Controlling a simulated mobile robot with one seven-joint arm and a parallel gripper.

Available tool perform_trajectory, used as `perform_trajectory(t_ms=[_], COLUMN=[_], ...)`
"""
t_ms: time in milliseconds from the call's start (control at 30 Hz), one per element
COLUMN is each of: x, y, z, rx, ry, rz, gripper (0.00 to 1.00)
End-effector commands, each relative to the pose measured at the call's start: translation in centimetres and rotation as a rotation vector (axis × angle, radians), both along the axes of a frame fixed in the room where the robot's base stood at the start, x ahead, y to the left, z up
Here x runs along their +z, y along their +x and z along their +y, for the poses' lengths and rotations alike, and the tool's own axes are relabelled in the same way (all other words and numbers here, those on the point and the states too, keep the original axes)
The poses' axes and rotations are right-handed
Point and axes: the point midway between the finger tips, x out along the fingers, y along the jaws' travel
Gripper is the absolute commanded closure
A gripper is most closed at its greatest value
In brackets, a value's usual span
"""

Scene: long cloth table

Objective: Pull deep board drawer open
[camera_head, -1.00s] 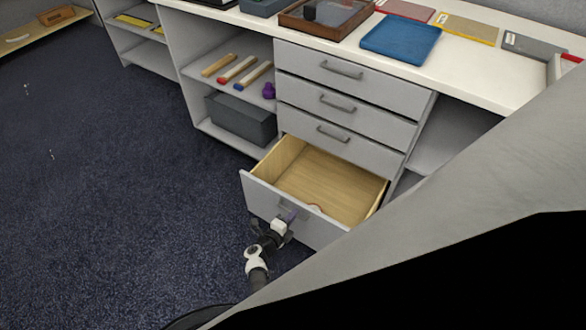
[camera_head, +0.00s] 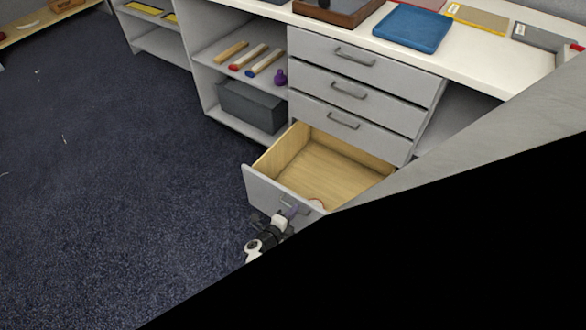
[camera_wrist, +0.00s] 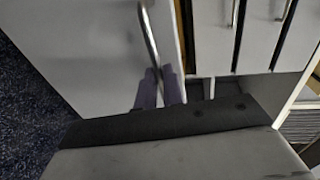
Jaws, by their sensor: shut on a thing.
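The deep bottom drawer (camera_head: 318,172) stands pulled well out from the grey cabinet in the head view. Its light wood inside looks mostly empty, with a small reddish round thing by the front panel, partly hidden. My gripper (camera_head: 291,212) is at the drawer's front panel. In the wrist view my gripper's two purple-grey fingers (camera_wrist: 159,88) are shut on the drawer's metal bar handle (camera_wrist: 149,35). The right part of the drawer front is hidden in the head view.
Three shut drawers (camera_head: 346,92) are above the open one. Left of them, a shelf holds several coloured bars (camera_head: 250,59) and a dark grey box (camera_head: 252,107). A blue tray (camera_head: 412,28) lies on the white top.

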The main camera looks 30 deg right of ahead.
Motion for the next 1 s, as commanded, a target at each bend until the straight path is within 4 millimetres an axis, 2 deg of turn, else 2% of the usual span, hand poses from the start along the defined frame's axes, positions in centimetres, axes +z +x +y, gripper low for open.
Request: perform_trajectory(t_ms=[33,67,100,233,500,633,767,1000], x=[0.0,0.0,0.0,0.0,0.1,0.5,1.3,2.3], y=[0.0,0.0,0.0,0.0,0.0,-0.3,-1.2,-3.4], z=[0.0,0.0,0.0,0.0,0.1,1.1,3.2,8.3], rx=[0.0,0.001,0.001,0.0,0.001,0.003,0.006,0.006], ry=[0.0,0.0,0.0,0.0,0.0,0.001,0.0,0.0], rz=[0.0,0.0,0.0,0.0,0.0,0.001,0.003,0.002], gripper=[1.0,0.9,0.85,0.7,0.7,0.7,0.7,0.7])
